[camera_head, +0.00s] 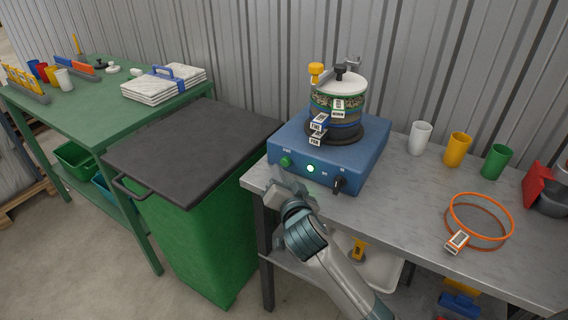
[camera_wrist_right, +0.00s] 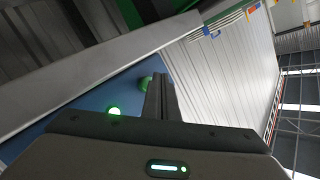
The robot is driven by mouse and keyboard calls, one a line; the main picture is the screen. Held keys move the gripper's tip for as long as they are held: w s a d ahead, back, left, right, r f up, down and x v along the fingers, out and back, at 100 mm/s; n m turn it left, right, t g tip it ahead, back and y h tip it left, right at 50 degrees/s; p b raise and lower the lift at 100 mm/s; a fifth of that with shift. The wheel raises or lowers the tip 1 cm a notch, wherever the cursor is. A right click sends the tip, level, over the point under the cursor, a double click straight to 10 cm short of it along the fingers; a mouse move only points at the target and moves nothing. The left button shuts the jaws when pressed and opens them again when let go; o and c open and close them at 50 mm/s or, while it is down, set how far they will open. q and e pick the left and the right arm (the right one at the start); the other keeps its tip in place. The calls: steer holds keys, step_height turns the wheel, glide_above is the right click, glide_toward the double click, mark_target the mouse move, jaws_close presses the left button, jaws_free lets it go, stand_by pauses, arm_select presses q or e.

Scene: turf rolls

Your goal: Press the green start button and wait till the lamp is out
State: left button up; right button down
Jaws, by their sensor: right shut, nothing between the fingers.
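The blue machine (camera_head: 345,160) stands on the grey workbench. The green start button (camera_head: 286,161) is at the left of its front panel. My right gripper (camera_head: 279,176) is shut and empty just in front of the button. In the right wrist view its closed fingers (camera_wrist_right: 161,92) partly cover the button (camera_wrist_right: 145,82). I cannot tell whether they touch it. My left gripper is not in view.
A stacked round sieve jar (camera_head: 337,103) with a white lid sits on the machine. A black knob (camera_head: 340,184) is right of the lamp. White, yellow and green cups (camera_head: 458,149) and an orange ring (camera_head: 480,242) are on the bench. A green bin (camera_head: 195,235) stands left.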

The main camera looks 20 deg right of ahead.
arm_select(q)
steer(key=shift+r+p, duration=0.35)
arm_select(e)
steer(key=s+a, duration=0.1)
steer(key=a, duration=0.1)
steer(key=s+a, duration=0.2)
stand_by(0.8)
